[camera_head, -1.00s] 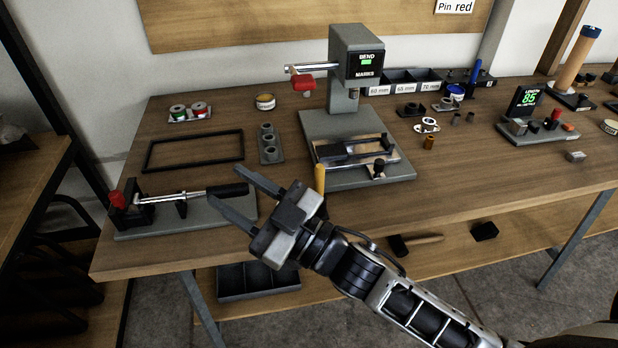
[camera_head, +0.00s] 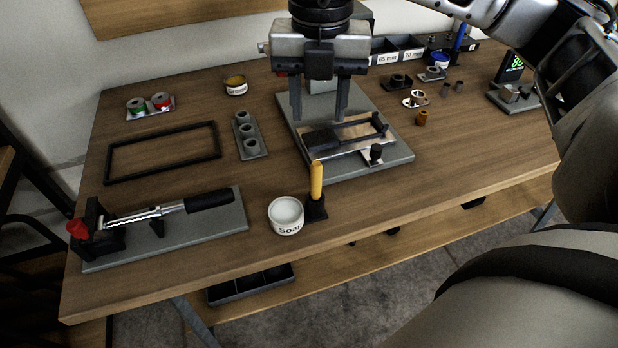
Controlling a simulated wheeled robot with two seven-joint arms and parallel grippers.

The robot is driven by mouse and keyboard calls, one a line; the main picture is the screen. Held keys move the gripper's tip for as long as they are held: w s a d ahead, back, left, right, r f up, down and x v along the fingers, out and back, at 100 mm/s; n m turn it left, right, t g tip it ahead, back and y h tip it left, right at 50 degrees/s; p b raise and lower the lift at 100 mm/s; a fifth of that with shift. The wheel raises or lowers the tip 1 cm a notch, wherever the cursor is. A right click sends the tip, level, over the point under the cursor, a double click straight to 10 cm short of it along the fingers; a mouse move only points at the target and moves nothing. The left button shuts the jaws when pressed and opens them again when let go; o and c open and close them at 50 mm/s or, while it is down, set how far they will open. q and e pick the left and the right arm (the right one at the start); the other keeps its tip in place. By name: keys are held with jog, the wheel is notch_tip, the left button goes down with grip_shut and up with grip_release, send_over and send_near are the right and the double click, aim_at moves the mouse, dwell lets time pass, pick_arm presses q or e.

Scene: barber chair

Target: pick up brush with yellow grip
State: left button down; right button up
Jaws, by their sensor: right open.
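The brush with the yellow grip (camera_head: 316,181) stands upright in a small dark holder (camera_head: 316,210) near the table's front edge. Its lower end is hidden in the holder. My right gripper (camera_head: 319,118) points down above the grey bend fixture, behind and above the brush in the picture. Its two dark fingers are apart with nothing between them. The fingers do not touch the brush. My left gripper is not in the picture.
A white soap tub (camera_head: 286,215) stands right beside the brush holder, on its left. A lever clamp on a grey plate (camera_head: 224,216) lies further left. The grey bend fixture base (camera_head: 395,158) is just behind the brush. Bare table (camera_head: 430,185) lies to the right.

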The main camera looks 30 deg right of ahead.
aim_at(316, 181)
jog(key=shift+s+a+f+p, duration=0.1)
jog(key=shift+f+p, duration=0.15)
jog(key=shift+f, duration=2.35)
jog(key=shift+s+a+f+p, duration=0.15)
jog(key=shift+f+p, duration=0.1)
jog(key=shift+f, duration=2.3)
jog(key=shift+s+a+f+p, duration=0.1)
jog(key=shift+f+p, duration=0.15)
jog(key=shift+f, duration=2.35)
jog(key=shift+c, duration=0.3)
jog(key=shift+d, duration=0.1)
grip_shut()
